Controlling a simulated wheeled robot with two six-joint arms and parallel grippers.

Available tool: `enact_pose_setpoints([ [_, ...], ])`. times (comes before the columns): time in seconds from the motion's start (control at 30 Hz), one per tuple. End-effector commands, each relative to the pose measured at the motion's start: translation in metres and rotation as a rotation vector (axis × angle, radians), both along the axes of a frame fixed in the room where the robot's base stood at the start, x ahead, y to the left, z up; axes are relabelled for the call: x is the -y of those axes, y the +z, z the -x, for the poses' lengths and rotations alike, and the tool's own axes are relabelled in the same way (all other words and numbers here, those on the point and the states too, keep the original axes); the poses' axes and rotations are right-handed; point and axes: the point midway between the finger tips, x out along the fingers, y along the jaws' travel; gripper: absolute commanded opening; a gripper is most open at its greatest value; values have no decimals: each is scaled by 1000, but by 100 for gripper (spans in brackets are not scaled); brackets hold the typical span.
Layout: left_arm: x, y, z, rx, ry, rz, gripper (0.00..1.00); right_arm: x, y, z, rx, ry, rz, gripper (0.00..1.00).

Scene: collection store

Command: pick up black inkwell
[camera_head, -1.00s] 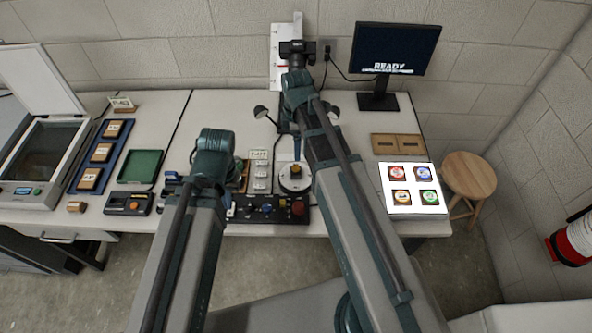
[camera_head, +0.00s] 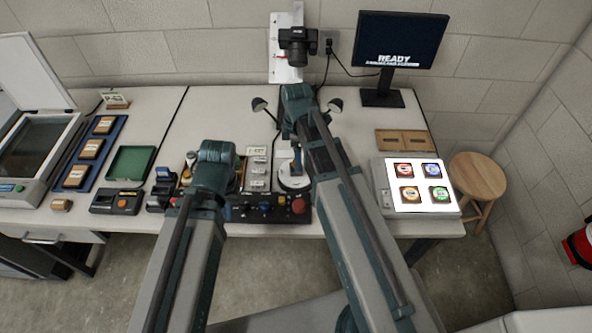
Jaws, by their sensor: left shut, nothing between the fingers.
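Small dark items (camera_head: 162,174) stand near the front of the table, just left of my left arm's bend. One of them may be the black inkwell, but they are too small and partly covered for me to tell. My left arm comes in from the lower left and bends over a wooden tray of small items. Its gripper is mostly hidden beyond the bend, shut and empty. My right arm reaches up across the middle of the table, and its gripper cannot be made out.
A black control box (camera_head: 265,208) sits at the front edge, with a white turntable (camera_head: 292,184) behind it. A green tray (camera_head: 131,163) and blue tray (camera_head: 76,177) lie left. A lit panel (camera_head: 408,208), monitor (camera_head: 399,42) and stool (camera_head: 478,176) are right.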

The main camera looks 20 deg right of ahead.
Motion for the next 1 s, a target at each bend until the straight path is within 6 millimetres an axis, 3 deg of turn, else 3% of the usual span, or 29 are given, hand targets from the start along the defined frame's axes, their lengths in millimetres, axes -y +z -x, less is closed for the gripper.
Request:
enact_pose_setpoints([
  [0.4, 0, -47, 0, 0, 0, 0, 0, -2, -47, 0, 0, 0, 0, 85],
  [0.73, 0, -50, 0, 0, 0, 0, 0, -2, -50, 0, 0, 0, 0, 85],
  [0.77, 0, -50, 0, 0, 0, 0, 0, -2, -50, 0, 0, 0, 0, 83],
  [1.0, 0, -50, 0, 0, 0, 0, 0, -2, -50, 0, 0, 0, 0, 40],
])
